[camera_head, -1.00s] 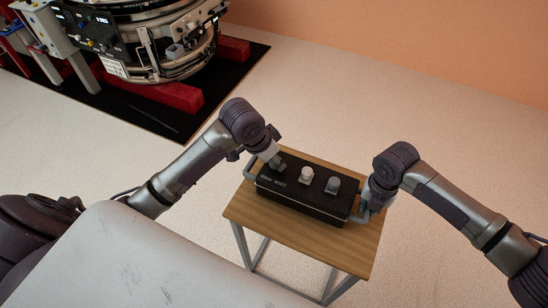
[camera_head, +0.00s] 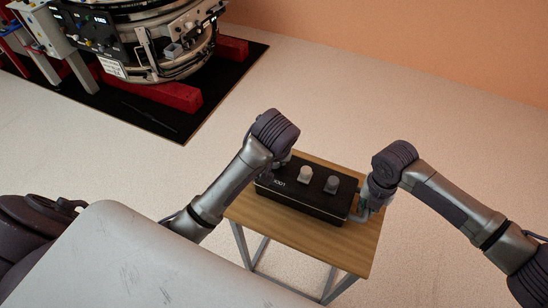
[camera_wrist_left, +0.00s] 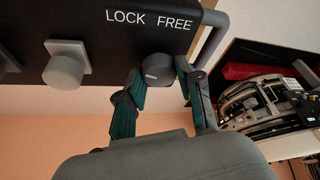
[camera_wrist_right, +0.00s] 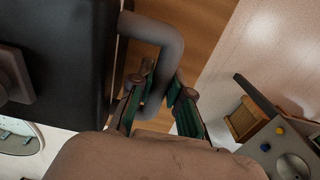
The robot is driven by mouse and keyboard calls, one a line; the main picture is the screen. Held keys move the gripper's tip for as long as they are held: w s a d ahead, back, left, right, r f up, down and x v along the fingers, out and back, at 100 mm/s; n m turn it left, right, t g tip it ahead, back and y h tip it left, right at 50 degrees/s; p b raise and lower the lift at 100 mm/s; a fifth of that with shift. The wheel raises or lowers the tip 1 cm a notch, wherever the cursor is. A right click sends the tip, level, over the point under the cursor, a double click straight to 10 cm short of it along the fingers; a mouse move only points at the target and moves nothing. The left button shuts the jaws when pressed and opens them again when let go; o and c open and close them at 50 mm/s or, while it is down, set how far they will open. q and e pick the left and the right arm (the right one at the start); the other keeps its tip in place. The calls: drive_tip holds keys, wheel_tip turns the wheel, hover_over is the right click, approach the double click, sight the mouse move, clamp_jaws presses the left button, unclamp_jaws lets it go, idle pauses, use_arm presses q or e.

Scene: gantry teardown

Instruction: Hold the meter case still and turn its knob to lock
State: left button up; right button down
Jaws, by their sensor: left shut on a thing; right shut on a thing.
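The black meter case (camera_head: 302,203) lies on a small wooden table. In the left wrist view its top panel (camera_wrist_left: 100,18) reads "LOCK FREE". My left gripper (camera_wrist_left: 160,78) is shut on the round grey knob (camera_wrist_left: 157,68) beside this lettering; which way the knob points cannot be told. In the head view my left arm hides that knob and its gripper. Two other grey knobs (camera_head: 305,174) (camera_head: 331,183) stand uncovered on the case. My right gripper (camera_wrist_right: 158,92) is shut on the grey side handle (camera_wrist_right: 157,32) at the case's right end in the head view.
The wooden table (camera_head: 290,236) has bare top in front of the case. A large round machine (camera_head: 160,45) with red supports (camera_head: 178,95) stands on a black mat at the upper left. Pale floor around the table is clear.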

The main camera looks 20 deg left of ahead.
sight(311, 199)
use_arm(q)
drive_tip(key=n+g+y, duration=0.1)
drive_tip(key=n, duration=0.2)
drive_tip(key=shift+n, duration=0.3)
use_arm(e)
drive_tip(key=shift+d, duration=0.1)
idle(0.4)
use_arm(q)
drive_tip(key=o, duration=1.2)
drive_tip(key=shift+c, duration=0.2)
drive_tip(key=shift+d+r, duration=0.1)
drive_tip(key=shift+r, duration=0.15)
drive_tip(key=s+d, duration=0.8)
drive_tip(key=shift+s+d+r, duration=0.3)
drive_tip(key=shift+d, duration=0.1)
